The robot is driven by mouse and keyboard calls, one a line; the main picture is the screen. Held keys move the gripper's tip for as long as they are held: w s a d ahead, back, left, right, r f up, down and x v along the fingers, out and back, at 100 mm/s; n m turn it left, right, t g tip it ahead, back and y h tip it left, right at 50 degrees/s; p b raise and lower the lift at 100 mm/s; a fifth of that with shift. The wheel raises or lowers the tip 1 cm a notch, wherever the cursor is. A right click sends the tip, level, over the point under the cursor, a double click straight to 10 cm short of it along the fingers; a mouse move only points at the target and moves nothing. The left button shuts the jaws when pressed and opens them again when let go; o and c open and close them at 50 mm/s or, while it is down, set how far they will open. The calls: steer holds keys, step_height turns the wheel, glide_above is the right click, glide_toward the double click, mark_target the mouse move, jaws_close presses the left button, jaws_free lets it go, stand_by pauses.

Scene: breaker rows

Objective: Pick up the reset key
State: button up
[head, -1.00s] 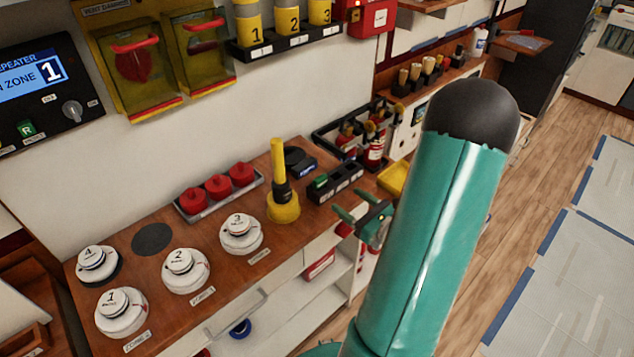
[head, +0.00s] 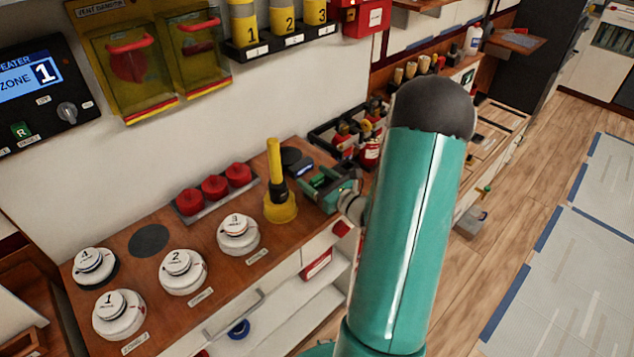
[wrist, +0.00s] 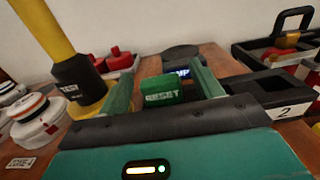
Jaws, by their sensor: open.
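The reset key is a small green block (wrist: 161,91) marked RESET in the wrist view. It stands in a black holder on the wooden counter. My gripper (wrist: 161,72) is open, with one green finger to the left of the key and one to the right; a gap shows on each side. The holder's slot marked 2 (wrist: 280,92) is empty, to the right of my gripper. In the head view my gripper (head: 328,186) is over the holder and covers most of it. The key's lower part is hidden by my gripper's body in the wrist view.
A yellow tester (head: 277,180) with a black collar stands upright just left of the gripper. Red caps (head: 214,187) in a tray and several white numbered detectors (head: 183,270) are further left.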

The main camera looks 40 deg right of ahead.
steer(key=c, duration=1)
steer(key=shift+c, duration=0.2)
